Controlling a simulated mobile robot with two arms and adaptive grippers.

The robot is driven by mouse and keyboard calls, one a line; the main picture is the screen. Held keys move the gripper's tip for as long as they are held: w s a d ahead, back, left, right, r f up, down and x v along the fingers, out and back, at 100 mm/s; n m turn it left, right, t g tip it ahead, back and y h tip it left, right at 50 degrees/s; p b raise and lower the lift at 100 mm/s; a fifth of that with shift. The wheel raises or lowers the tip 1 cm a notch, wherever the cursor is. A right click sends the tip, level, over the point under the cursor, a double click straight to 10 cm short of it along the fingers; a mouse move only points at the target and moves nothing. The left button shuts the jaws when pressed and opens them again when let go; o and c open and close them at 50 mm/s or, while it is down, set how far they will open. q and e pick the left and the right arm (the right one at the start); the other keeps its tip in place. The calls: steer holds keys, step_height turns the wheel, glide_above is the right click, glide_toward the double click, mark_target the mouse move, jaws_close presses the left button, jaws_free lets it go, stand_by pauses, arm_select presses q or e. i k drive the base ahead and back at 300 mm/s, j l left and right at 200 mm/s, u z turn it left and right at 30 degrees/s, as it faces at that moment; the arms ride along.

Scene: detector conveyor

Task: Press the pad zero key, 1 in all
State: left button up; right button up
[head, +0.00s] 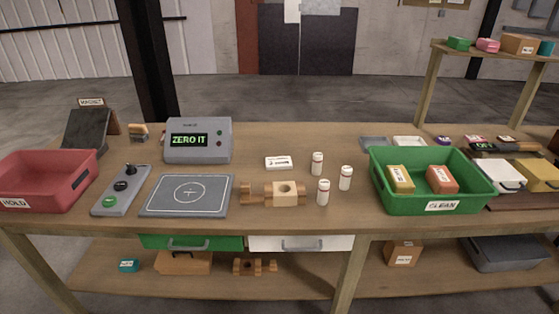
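A grey display unit (198,142) stands at the back left of the wooden table, its lit green screen (189,140) reading "ZERO IT". A flat grey pad (187,196) with a circle and cross mark lies in front of it. Left of the pad is a grey control box (136,185) carrying a green button (109,202), a black round knob (120,186) and a small lever (130,170). No zero-key label is legible, so I cannot tell which control is the pad zero key. Neither of my grippers is in view.
A red HOLD bin (82,182) is at the left. A green CLEAN bin (474,182) at the right holds two boxes. The pad's top is empty.

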mark_target(121, 186)
steer(key=i+l, duration=0.85)
